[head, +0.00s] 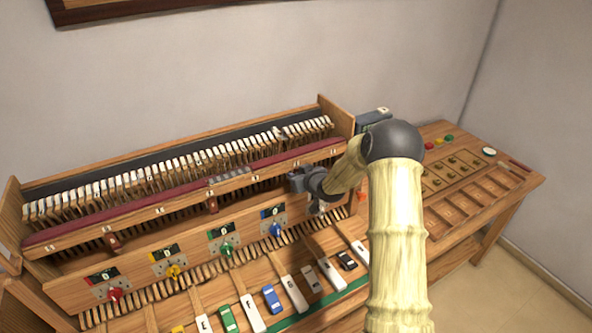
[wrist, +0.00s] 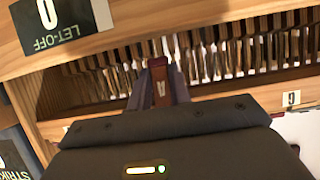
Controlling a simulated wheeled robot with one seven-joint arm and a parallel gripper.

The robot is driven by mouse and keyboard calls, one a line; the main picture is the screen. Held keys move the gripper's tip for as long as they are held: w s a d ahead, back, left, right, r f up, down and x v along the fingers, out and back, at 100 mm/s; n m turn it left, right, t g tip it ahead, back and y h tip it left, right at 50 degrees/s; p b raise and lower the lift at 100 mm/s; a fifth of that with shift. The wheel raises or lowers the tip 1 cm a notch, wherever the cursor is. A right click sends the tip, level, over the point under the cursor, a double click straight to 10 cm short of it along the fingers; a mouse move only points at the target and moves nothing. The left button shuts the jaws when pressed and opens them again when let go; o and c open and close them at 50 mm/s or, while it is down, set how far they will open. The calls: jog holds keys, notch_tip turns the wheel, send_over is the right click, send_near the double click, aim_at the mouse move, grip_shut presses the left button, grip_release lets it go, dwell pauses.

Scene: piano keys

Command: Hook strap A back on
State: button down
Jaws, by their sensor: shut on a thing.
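In the wrist view a dark red strap (wrist: 159,88) with a pale letter mark, which looks like an upside-down A, sits between the fingers of my gripper (wrist: 158,74). My gripper is shut on this strap, in front of the row of upright wires and wooden parts. The strap's far end is near a pale upright part; whether it touches or is hooked there I cannot tell. In the head view my gripper's dark body (head: 303,181) is at the right part of the long red-topped rail (head: 130,215). The held strap is hidden there by my arm.
Two other reddish straps, one at left (head: 112,242) and one mid-rail (head: 212,204), hang from the rail. Below it is a wooden panel (head: 130,280) with coloured knobs and labels. Loose labelled keys lie in front. A side table (head: 515,178) with trays stands at right.

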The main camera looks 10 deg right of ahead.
jog(key=shift+s+d+r+g+h+p, duration=0.1)
jog(key=shift+s+g+h+p, duration=0.15)
jog(key=shift+g+p, duration=0.7)
jog(key=shift+s+r+g+h+p, duration=0.25)
jog(key=shift+g+p, duration=0.35)
jog(key=shift+p, duration=0.65)
jog(key=shift+s+d+f+g+h+p, duration=0.15)
jog(key=shift+g+h+p, duration=0.15)
jog(key=shift+g+p, duration=0.65)
jog(key=shift+a, duration=0.1)
jog(key=c, duration=1.3)
grip_release()
jog(key=b+v, duration=0.3)
jog(key=v, duration=1.4)
jog(key=shift+s, duration=0.3)
